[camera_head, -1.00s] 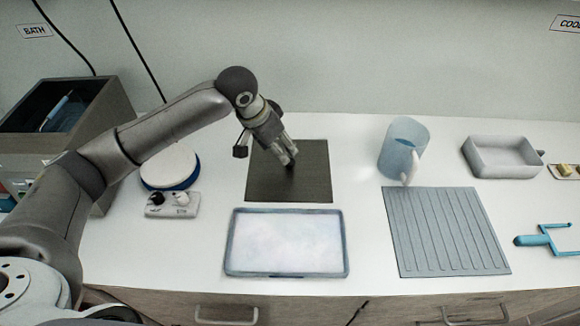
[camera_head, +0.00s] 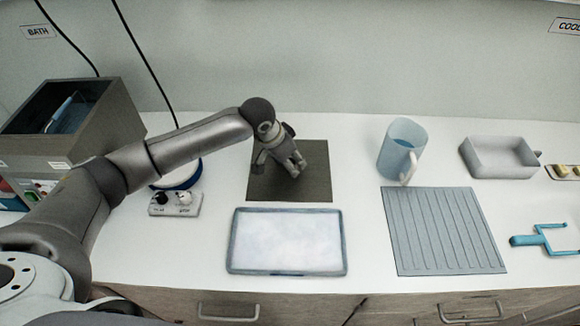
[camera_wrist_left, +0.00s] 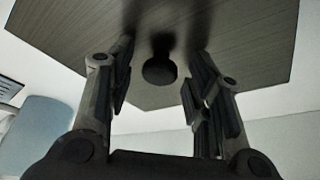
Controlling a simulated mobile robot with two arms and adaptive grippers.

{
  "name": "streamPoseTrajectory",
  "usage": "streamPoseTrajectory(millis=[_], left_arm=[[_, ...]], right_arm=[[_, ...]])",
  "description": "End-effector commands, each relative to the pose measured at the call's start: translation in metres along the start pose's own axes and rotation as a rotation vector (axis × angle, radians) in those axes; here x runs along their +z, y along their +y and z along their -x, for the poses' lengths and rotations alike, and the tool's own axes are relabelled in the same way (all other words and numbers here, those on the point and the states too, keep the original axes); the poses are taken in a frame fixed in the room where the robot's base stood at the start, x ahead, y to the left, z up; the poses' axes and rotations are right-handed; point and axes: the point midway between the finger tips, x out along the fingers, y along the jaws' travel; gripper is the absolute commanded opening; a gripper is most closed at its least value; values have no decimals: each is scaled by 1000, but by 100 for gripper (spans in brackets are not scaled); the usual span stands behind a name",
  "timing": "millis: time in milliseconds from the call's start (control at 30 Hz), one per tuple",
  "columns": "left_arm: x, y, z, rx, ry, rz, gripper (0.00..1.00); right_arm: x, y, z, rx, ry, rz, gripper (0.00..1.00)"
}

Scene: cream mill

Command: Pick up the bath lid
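The bath lid (camera_head: 318,184) is a dark, square wood-grain panel lying flat on the white counter, left of the middle in the head view. Its round black knob (camera_wrist_left: 160,70) shows in the left wrist view, standing up from the panel (camera_wrist_left: 235,40). My left gripper (camera_head: 297,169) is over the lid and hides its middle in the head view. In the left wrist view its two fingers (camera_wrist_left: 160,82) are spread apart, with the knob appearing in the gap between them. No finger is seen touching the knob. My right gripper is out of view.
The open bath box (camera_head: 112,125) stands at the left, partly behind my arm. A control box (camera_head: 174,204) and a shallow tray (camera_head: 232,243) lie nearer. Right are a blue jug (camera_head: 395,148), a ribbed mat (camera_head: 443,230), a white bin (camera_head: 500,172) and a blue-handled tool (camera_head: 527,240).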

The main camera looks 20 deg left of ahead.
Motion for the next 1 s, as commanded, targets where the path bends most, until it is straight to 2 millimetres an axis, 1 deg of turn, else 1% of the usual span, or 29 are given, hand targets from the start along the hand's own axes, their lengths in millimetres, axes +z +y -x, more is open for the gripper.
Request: streamPoseTrajectory(millis=[33, 267, 533, 667, 767, 867, 1000], left_arm=[[0, 0, 0, 0, 0, 0, 36], [0, 0, 0, 0, 0, 0, 6], [-1, 0, 2, 0, 2, 0, 6], [-3, 0, 6, 0, 3, -1, 6], [-7, 0, 13, 0, 5, 0, 6], [-13, 0, 26, -1, 7, -1, 6], [-8, 8, 50, 0, 5, -4, 6]], right_arm=[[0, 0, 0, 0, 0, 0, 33], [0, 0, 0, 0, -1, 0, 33], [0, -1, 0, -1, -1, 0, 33], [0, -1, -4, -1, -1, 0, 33], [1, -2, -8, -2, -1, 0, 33], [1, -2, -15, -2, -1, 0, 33], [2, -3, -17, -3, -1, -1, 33]])
